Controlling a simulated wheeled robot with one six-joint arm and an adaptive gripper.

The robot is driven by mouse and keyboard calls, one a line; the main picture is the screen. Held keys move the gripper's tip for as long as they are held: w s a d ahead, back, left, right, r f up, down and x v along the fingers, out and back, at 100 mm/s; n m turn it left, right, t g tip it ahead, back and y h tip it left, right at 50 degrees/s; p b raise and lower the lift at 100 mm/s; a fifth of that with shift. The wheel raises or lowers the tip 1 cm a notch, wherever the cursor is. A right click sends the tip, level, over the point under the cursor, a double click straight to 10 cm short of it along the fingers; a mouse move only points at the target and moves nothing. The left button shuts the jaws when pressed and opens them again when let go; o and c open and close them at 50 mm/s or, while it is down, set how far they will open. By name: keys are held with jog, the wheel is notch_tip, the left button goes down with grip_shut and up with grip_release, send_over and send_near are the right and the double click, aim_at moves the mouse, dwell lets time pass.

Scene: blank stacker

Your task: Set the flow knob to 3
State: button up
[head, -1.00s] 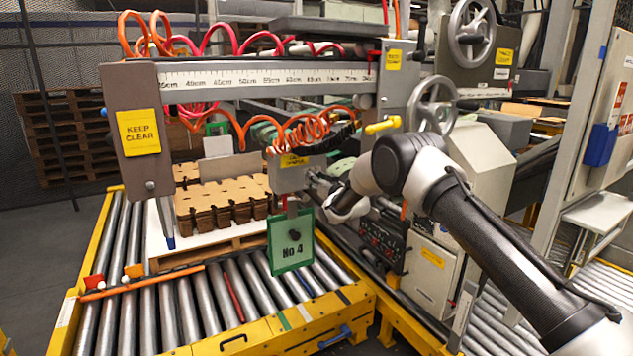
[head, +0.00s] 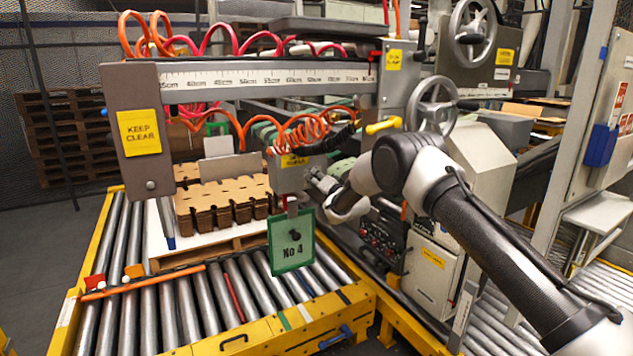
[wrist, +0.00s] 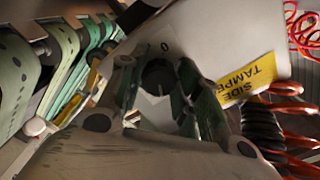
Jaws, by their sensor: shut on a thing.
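The flow knob (wrist: 158,76) is a dark round knob on a pale panel face in the wrist view. A "0" is printed just above it in that view; other scale marks and the knob's pointer cannot be made out. My gripper (wrist: 156,88) has its greenish fingers on either side of the knob, shut on it. In the head view my gripper (head: 318,180) is at the right side of the grey box (head: 290,177) that hangs under the beam. The knob is hidden there.
A yellow "side tamper" label (wrist: 247,80) and orange coiled hose (wrist: 290,130) are close beside the gripper. A green "No 4" sign (head: 291,245) hangs below the box.

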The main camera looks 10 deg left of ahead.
dwell(0.4)
jog(key=o, duration=1)
jog(key=shift+o, duration=0.2)
jog(key=shift+s+d, duration=0.1)
jog(key=v, duration=1.1)
jog(key=shift+s+d, duration=0.25)
jog(key=shift+s, duration=0.05)
